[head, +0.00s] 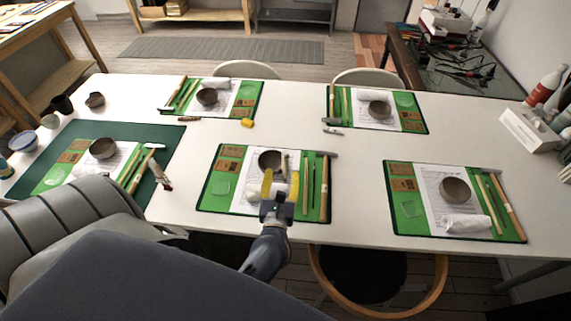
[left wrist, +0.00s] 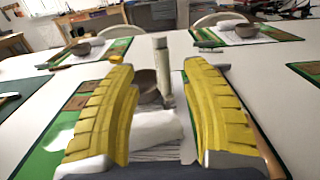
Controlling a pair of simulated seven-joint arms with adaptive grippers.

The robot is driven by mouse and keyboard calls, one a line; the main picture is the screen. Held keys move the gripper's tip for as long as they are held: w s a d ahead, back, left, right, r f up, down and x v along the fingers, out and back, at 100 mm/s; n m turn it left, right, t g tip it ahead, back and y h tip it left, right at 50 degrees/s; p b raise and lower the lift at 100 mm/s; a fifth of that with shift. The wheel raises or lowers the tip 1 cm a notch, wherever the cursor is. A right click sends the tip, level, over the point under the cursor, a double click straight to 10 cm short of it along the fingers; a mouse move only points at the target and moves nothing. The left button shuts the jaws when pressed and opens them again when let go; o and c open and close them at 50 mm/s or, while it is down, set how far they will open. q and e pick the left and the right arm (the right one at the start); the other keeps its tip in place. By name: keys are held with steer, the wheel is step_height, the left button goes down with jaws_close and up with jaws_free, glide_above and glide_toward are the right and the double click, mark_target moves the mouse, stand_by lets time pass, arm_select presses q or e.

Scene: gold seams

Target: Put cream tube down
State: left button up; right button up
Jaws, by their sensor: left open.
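The cream tube (head: 284,164) stands upright by the brown bowl (head: 268,158) on the front middle green mat (head: 214,203). In the left wrist view the tube (left wrist: 163,72) shows a grey-green top and a pale body, just beyond and between my spread yellow fingers. My left gripper (head: 281,184) is open, and a gap shows on both sides of the tube. The bowl (left wrist: 145,86) is partly hidden behind the left finger. A white roll (left wrist: 157,131) lies between the fingers, nearer the wrist. My right gripper is not in view.
A wooden-handled tool (head: 324,190) and thin green tools lie right of my gripper. Other set mats with bowls lie around the white table (head: 360,150). Free table shows between the mats. A yellow object (head: 247,123) lies behind the front middle mat.

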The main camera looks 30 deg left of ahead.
mark_target(285, 162)
arm_select(q)
steer(key=shift+x, duration=4.15)
steer(key=shift+c, duration=0.2)
jaws_close()
